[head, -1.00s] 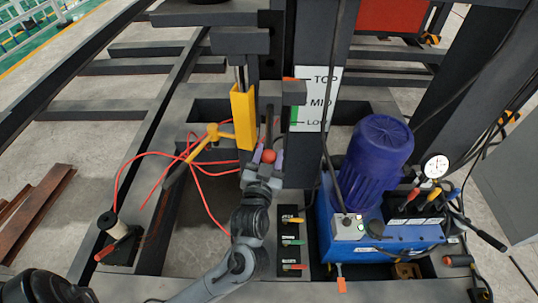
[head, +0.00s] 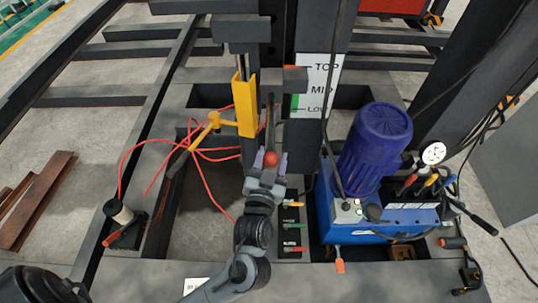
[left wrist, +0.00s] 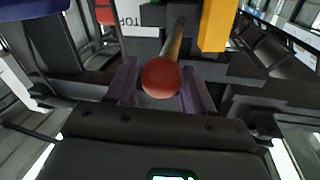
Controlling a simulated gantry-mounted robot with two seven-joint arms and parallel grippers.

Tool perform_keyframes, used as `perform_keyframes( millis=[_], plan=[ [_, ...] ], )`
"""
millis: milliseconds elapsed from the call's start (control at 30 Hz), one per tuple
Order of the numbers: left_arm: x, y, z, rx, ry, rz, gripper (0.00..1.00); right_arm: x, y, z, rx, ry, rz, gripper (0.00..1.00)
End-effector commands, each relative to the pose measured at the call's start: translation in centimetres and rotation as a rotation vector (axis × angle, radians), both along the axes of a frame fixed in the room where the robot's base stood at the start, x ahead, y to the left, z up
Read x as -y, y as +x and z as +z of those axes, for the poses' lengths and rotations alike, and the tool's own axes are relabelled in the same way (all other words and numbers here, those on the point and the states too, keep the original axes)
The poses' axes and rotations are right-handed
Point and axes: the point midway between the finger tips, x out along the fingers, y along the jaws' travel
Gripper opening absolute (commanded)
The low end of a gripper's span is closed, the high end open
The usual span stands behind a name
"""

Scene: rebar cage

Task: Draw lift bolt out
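The lift bolt has a round red knob (head: 271,158) on a thin rod that runs up beside the dark post, right of a yellow bracket (head: 244,105). My left gripper (head: 270,161) is at the knob, with one purple finger on each side. In the left wrist view, the red knob (left wrist: 160,77) sits between the fingertips of the left gripper (left wrist: 160,84), which appear to touch its sides. The rod goes away from the knob toward the post; its far end is hidden. My right gripper is not in view.
A white TOP/MID/LOW sign (head: 316,86) is on the post. A blue pump with a motor (head: 376,145) and gauge (head: 433,153) stands right. Small coloured levers (head: 292,227) are right of my left wrist.

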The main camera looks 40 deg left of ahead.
Motion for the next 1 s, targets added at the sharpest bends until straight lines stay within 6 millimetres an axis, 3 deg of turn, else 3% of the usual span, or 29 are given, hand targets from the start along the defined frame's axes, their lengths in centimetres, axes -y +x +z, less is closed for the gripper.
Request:
perform_keyframes(
  millis=[100, 467, 1000],
  plan=[
    [0.0, 0.0, 0.0, -0.002, 0.000, 0.000, 0.67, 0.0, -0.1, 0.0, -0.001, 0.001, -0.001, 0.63],
    [0.1, -0.4, -0.1, -0.005, 0.000, 0.001, 0.67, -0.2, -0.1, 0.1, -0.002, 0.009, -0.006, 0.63],
    [3.5, -7.7, -0.1, -0.006, -0.002, 0.000, 0.67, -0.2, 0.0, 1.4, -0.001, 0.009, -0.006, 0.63]
  ],
)
